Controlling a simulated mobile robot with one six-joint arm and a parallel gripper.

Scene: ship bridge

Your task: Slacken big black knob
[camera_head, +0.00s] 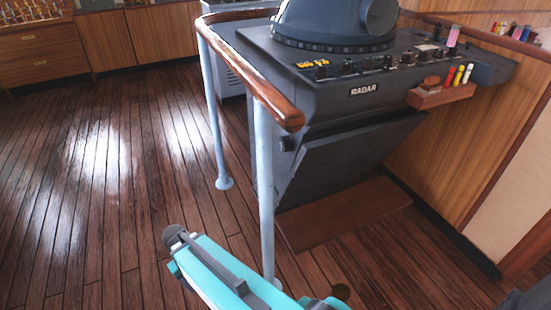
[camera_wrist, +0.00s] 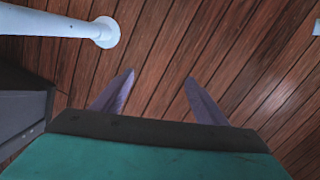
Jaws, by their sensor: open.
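A row of small dark knobs (camera_head: 348,68) lines the console's top. My gripper (camera_wrist: 159,74) shows in the wrist view with its two fingers apart and nothing between them, over the wooden floor. In the head view my teal arm is low in the picture, below and left of the console. The dark knob cannot be made out in the wrist view.
A wooden handrail (camera_head: 255,75) on pale blue posts (camera_head: 266,190) stands in front of and left of the console. A post foot (camera_wrist: 105,32) is at upper left in the wrist view. A brown board (camera_head: 345,212) lies below the panel. The floor (camera_head: 95,190) at left is clear.

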